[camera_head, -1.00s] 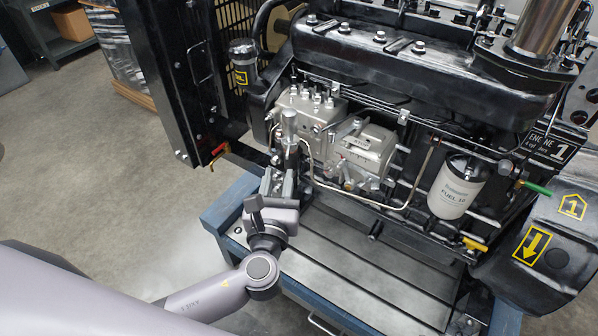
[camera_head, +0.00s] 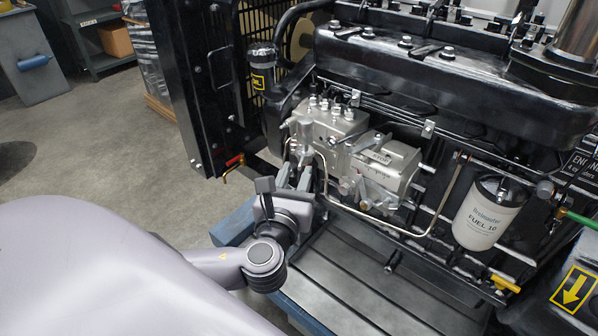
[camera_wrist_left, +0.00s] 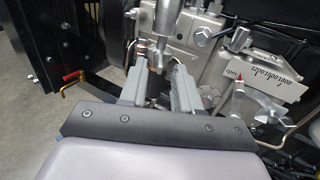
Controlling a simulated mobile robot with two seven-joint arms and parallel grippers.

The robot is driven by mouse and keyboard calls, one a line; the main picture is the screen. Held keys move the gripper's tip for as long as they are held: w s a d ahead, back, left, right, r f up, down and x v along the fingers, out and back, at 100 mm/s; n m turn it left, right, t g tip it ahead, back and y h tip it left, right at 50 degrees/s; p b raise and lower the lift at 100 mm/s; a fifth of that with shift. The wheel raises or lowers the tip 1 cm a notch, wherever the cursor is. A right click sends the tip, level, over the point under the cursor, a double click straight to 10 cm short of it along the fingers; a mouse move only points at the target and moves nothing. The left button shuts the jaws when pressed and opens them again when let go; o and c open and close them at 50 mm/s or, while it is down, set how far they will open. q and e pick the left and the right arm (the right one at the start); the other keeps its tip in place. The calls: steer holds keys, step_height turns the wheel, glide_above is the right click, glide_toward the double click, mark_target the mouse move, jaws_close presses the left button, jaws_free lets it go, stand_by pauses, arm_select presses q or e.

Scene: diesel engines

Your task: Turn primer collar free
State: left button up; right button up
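The hand primer with its collar, a small silver cylinder (camera_head: 304,130), stands at the left front of the grey fuel injection pump (camera_head: 335,122). My left gripper (camera_head: 294,172) is just below and in front of it in the head view. In the left wrist view, the two grey fingers of the left gripper (camera_wrist_left: 161,75) are apart. A silver cylinder, apparently the primer (camera_wrist_left: 164,45), shows between and beyond their tips. I cannot tell whether a finger touches it. The collar's thread is not visible. My right gripper is not in view.
Thin metal fuel pipes (camera_head: 325,172) run close to the fingers. A red-handled valve (camera_head: 234,161) sits to the left and a white fuel filter (camera_head: 489,212) to the right. The black engine block rises behind. The blue stand (camera_head: 232,222) lies below; open floor is at left.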

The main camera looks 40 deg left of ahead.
mark_target(307, 157)
arm_select(q)
steer(key=shift+w+a, duration=0.25)
steer(key=shift+w, duration=0.4)
jaws_close()
steer(key=n+g+y+p, duration=0.1)
steer(key=d+n+y+p, duration=0.1)
steer(key=y, duration=0.1)
steer(key=w+n+g+y+p, duration=0.1)
steer(key=shift+d+r+g+y, duration=0.1)
steer(key=shift+d+g+y, duration=0.2)
steer(key=shift+d, duration=0.1)
steer(key=shift+w+d+n+g+y+p, duration=0.2)
steer(key=shift+w+n+g+y+p, duration=0.05)
steer(key=shift+n+g+y+p, duration=0.4)
